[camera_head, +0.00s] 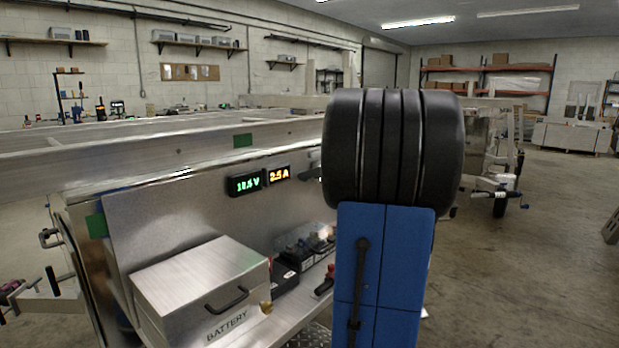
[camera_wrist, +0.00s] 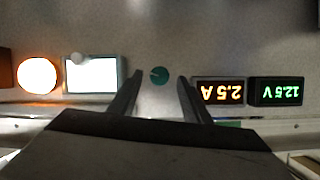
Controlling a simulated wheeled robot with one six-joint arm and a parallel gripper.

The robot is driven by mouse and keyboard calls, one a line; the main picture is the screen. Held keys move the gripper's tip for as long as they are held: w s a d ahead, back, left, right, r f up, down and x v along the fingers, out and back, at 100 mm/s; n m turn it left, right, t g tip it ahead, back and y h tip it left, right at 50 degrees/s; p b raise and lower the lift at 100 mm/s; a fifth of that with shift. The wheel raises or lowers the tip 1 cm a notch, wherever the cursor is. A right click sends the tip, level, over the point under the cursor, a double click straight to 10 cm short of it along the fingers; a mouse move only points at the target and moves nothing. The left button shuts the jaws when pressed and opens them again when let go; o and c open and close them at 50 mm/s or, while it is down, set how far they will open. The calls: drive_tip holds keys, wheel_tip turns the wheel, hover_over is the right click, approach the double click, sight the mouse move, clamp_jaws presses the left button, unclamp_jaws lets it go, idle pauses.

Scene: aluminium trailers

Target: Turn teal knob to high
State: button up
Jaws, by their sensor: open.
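The teal knob (camera_wrist: 159,76) is a small round dial on the grey metal panel in the wrist view, which appears upside down. A dark mark shows on its face, but its setting is too small to read. My gripper (camera_wrist: 160,80) is open, with one dark finger on each side of the knob in the picture. I cannot tell how far the fingertips are from the panel. Nothing is held.
An amber display (camera_wrist: 219,91) reads 2.5 A and a green display (camera_wrist: 275,91) reads 12.5 V. A lit orange round lamp (camera_wrist: 37,75) and a bright white square (camera_wrist: 92,75) sit left. In the head view, a metal battery box (camera_head: 200,285) stands below the panel (camera_head: 160,225).

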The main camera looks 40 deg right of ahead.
drive_tip(key=shift+x, duration=1.05)
drive_tip(key=c, duration=1)
drive_tip(key=shift+m, duration=0.3)
drive_tip(key=shift+d+f+m+t+y, duration=0.2)
drive_tip(key=shift+m+t+y, duration=0.85)
drive_tip(key=shift+m, duration=2.6)
drive_tip(key=shift+d+f+m+t+y, duration=0.2)
drive_tip(key=shift+m+t+y, duration=0.8)
drive_tip(key=shift+m, duration=2.6)
drive_tip(key=shift+a+f+m+t+y, duration=0.1)
drive_tip(key=shift+f+m+t+y, duration=0.6)
drive_tip(key=shift+m, duration=2.95)
drive_tip(key=shift+r+y, duration=0.35)
drive_tip(key=shift+y, duration=0.3)
